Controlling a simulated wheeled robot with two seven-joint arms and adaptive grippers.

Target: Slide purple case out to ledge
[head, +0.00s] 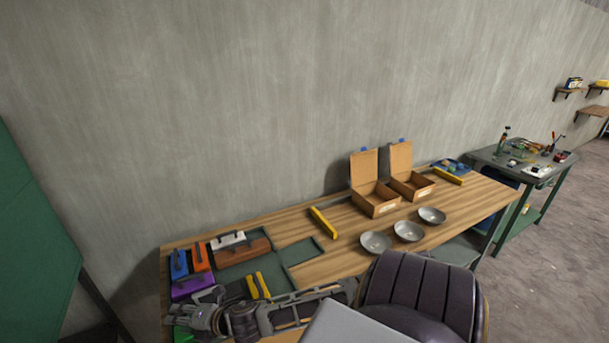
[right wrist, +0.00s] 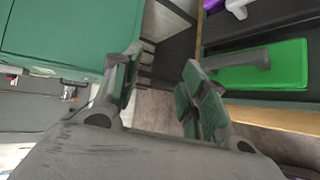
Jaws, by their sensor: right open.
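The purple case (head: 185,291) lies at the left end of the wooden workbench (head: 340,268), below a blue case and an orange case in the head view. Part of it shows at the top of the right wrist view (right wrist: 238,7). My right gripper (head: 207,306) is just in front of the purple case in the head view and hides part of it. In the right wrist view my right gripper (right wrist: 165,85) has its fingers apart with nothing between them. The purple case is outside the fingers. My left gripper is not in view.
A green case (right wrist: 262,66) with a grey handle lies close to the right finger. Blue (head: 178,263), orange (head: 200,256) and white (head: 231,240) cases sit behind the purple one. Three bowls (head: 408,230) and two open boxes (head: 376,198) stand farther right.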

